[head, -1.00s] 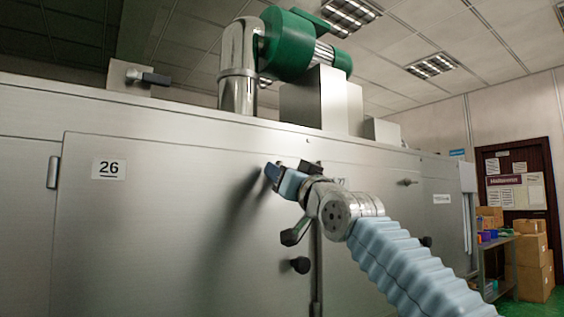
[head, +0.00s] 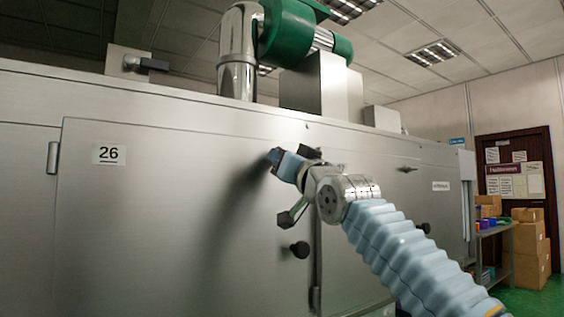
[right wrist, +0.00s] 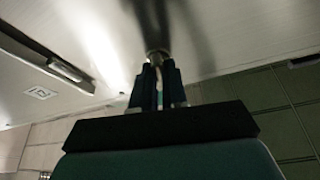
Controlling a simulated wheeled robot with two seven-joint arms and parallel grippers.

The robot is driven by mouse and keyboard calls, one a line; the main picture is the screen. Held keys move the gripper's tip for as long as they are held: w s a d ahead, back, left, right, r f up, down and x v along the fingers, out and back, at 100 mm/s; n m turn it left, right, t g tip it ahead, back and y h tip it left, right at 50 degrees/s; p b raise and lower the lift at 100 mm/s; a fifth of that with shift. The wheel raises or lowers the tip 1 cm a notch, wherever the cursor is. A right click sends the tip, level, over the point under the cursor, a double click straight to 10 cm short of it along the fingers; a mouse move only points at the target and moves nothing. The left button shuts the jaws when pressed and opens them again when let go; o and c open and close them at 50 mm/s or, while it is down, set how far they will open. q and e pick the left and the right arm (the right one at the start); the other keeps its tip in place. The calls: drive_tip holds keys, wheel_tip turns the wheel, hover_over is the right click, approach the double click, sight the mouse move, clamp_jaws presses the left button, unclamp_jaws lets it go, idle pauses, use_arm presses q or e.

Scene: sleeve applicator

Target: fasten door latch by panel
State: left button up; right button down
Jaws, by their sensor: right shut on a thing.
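The steel door (head: 170,220) marked 26 stands flush in the long machine's panel, as far as I can see. My right gripper (head: 283,163), with blue fingers, is at the door's upper right part, near its right edge. In the right wrist view the right gripper (right wrist: 158,90) has its fingers close together on the end of a small metal piece, the door latch (right wrist: 157,57), against the steel. In the head view the fingers and wrist cover most of the latch, so its angle cannot be told. My left gripper is not in view.
A dark round knob (head: 299,249) sticks out below my gripper. Another dark handle (head: 407,169) is on the panel to the right. A green motor (head: 285,38) sits on top of the machine. Cardboard boxes (head: 530,245) stand far right, by a shelf.

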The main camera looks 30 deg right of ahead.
drive_tip(key=shift+a+r+m+g+h+p, duration=0.1)
drive_tip(key=shift+m+g+h+p, duration=0.55)
drive_tip(key=shift+m, duration=2.45)
drive_tip(key=shift+a+r+m+g+h+p, duration=0.15)
drive_tip(key=shift+m+g+h, duration=0.95)
drive_tip(key=shift+m, duration=2)
drive_tip(key=shift+a+r+m+g+h+p, duration=0.1)
drive_tip(key=shift+m+g+h+p, duration=0.55)
drive_tip(key=shift+m, duration=2.45)
drive_tip(key=c, duration=1.2)
unclamp_jaws()
drive_tip(key=shift+w+f, duration=0.1)
drive_tip(key=shift+w, duration=0.05)
drive_tip(key=shift+o, duration=0.2)
